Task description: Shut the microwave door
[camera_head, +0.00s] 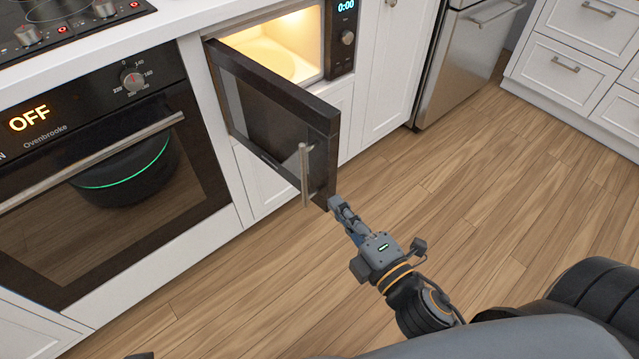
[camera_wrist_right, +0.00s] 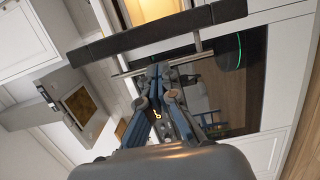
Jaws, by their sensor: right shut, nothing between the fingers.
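The microwave (camera_head: 328,45) is built into the white cabinets, with its lit cavity (camera_head: 275,48) exposed. Its dark door (camera_head: 265,110) stands wide open, swung out from the left side. A vertical metal handle (camera_head: 305,175) is near the door's free edge. My right gripper (camera_head: 336,204) is shut and empty beside the lower corner of that free edge; I cannot tell whether it touches. In the right wrist view the door (camera_wrist_right: 160,32) is a dark bar seen edge-on, with the handle (camera_wrist_right: 135,72) close to the shut fingertips (camera_wrist_right: 158,72).
An oven (camera_head: 95,180) reading OFF is left of the microwave, below a cooktop (camera_head: 60,25). A steel appliance (camera_head: 462,65) and white drawers (camera_head: 575,55) are at the right. The wooden floor (camera_head: 480,190) is clear between them and my arm.

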